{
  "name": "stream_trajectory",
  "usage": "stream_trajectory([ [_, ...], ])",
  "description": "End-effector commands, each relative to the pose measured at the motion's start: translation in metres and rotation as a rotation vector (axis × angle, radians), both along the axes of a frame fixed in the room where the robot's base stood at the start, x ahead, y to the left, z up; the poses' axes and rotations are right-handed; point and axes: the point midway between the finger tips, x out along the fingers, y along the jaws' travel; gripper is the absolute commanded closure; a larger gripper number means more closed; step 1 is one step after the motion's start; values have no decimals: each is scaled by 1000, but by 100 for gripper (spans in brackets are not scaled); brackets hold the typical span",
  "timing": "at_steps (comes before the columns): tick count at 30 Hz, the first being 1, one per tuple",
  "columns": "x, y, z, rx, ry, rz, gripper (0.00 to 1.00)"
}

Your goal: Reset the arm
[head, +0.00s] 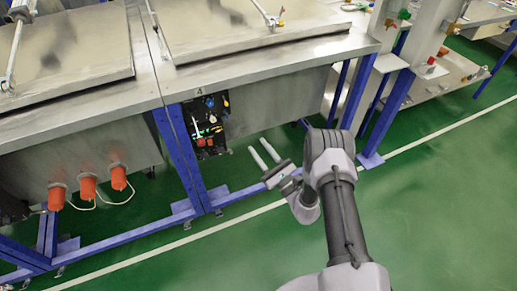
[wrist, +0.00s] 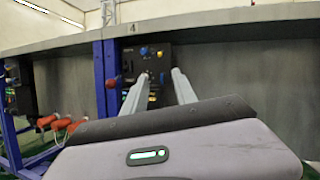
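My gripper (head: 263,153) is in the middle of the head view, at the end of my grey arm. Its two pale fingers stand apart with a gap between them and hold nothing. In the wrist view, my gripper (wrist: 162,79) shows the same two fingers spread, pointing toward the front of a steel bench (wrist: 240,65). The fingers look apart from the bench. A black control panel (wrist: 150,65) shows behind and between them. My arm is bent at the elbow and reaches out over the green floor.
Steel benches with flat lids (head: 255,30) stand on blue legs (head: 185,155) at left and centre. A control panel (head: 207,122) and orange plugs (head: 88,187) with cables are on the bench fronts. Green floor (head: 440,200) is clear at the right.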

Motion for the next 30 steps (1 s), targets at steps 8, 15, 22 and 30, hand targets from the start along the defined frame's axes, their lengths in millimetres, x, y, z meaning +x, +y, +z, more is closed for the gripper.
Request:
stream_trajectory([
  [8, 1, 8, 14, -7, -15, 38, 66],
  [15, -75, 108, 188, -280, -187, 641, 66],
  [22, -252, 113, 251, -1043, -274, 1097, 66],
  [30, -323, -3, 248, -2027, -297, 835, 66],
])
